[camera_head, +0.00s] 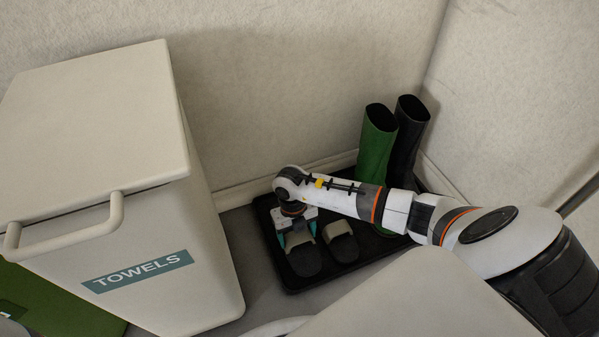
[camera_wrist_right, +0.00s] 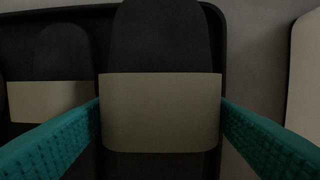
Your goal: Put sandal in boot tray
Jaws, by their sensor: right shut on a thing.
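A dark sandal with a beige strap (camera_head: 299,239) is at the left end of the black boot tray (camera_head: 293,286). My right gripper (camera_head: 297,244) reaches down over the tray with its teal fingers on both sides of this sandal. In the right wrist view the gripper (camera_wrist_right: 160,115) is shut on the sandal's strap (camera_wrist_right: 160,110), one finger at each edge. The sandal appears within the tray; I cannot tell whether it touches the tray floor. A second sandal (camera_head: 341,243) lies beside it in the tray and shows at the left of the wrist view (camera_wrist_right: 50,100). My left gripper is not in view.
A green boot (camera_head: 375,146) and a black boot (camera_head: 407,140) stand upright at the tray's back right. A white towels bin (camera_head: 170,240) stands close left of the tray. Walls (camera_head: 310,80) rise behind and to the right.

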